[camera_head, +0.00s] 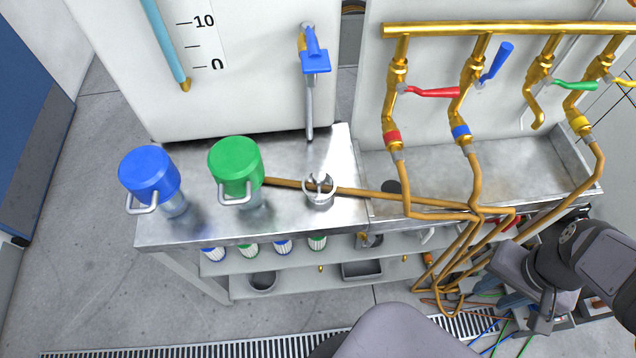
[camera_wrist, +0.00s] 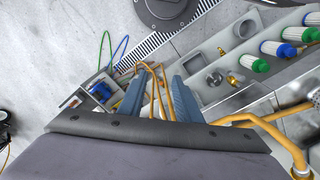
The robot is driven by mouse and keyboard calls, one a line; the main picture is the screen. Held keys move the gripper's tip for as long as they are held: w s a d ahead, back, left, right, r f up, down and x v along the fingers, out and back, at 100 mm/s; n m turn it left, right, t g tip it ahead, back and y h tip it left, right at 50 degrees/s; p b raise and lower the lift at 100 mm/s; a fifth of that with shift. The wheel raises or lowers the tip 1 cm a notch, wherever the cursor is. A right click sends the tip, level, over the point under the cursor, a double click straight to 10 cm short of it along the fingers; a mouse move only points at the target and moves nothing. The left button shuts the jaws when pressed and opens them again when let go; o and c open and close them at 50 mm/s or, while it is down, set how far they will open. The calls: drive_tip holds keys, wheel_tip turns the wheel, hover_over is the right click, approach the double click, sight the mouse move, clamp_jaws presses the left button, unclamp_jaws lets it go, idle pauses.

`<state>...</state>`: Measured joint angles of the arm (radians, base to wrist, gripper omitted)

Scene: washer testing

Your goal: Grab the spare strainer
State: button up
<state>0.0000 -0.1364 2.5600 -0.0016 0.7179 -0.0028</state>
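My gripper (camera_wrist: 160,92) is open and empty, its two blue fingers apart in the wrist view. In the head view my gripper (camera_head: 498,292) is at the lower right, near the shelf's right end. A metal cup with a ring handle (camera_head: 319,190) stands on the bench top. A grey metal cup (camera_head: 263,281) sits on the lower shelf; it appears to be the cup (camera_wrist: 245,28) in the wrist view. I cannot tell which piece is the spare strainer.
Blue-capped (camera_head: 150,172) and green-capped (camera_head: 236,162) housings stand on the bench (camera_head: 190,232). Copper pipes (camera_head: 470,255) and loose cables (camera_head: 500,340) lie near my gripper. Open floor (camera_head: 130,300) lies at the left.

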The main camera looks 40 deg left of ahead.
drive_tip(key=shift+o, duration=0.6)
drive_tip(key=shift+o, duration=1)
